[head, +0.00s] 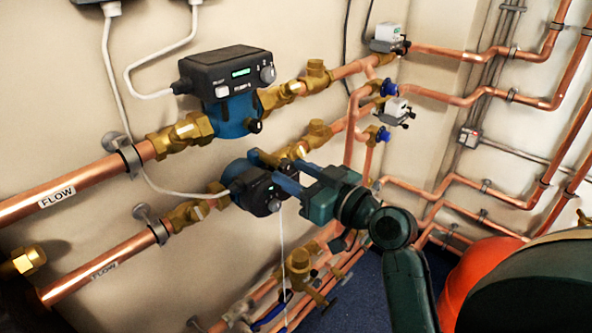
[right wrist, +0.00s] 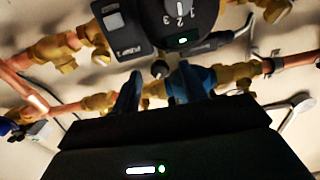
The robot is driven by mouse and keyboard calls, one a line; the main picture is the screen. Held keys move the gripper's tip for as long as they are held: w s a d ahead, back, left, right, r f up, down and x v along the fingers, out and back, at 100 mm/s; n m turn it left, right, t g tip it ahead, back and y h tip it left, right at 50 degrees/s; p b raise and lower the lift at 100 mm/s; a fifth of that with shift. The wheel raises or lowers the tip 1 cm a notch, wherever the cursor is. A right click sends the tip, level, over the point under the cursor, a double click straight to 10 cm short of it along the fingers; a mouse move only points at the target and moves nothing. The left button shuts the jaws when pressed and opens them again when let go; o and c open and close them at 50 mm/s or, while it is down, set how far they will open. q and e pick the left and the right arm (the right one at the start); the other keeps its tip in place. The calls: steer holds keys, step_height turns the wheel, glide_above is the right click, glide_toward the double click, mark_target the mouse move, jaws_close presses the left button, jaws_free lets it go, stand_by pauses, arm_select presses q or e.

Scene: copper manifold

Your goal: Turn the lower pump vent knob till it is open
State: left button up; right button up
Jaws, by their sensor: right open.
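The lower pump (head: 256,192) has a black control box on a blue body and sits in the lower copper flow pipe. In the head view I cannot make the knob out behind the fingers. My right gripper (head: 270,168) is open at the lower pump, its blue fingers apart, also seen in the right wrist view (right wrist: 160,80). My left gripper is not in view.
The upper pump (head: 222,82) with a lit green display stands just above. Brass valves (head: 318,75) and copper pipes (head: 75,190) run on both sides. A white cable (head: 283,245) hangs below the lower pump. More pipes and valves (head: 300,262) lie lower down.

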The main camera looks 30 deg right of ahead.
steer(key=shift+w, duration=0.1)
steer(key=shift+c, duration=0.3)
jaws_close()
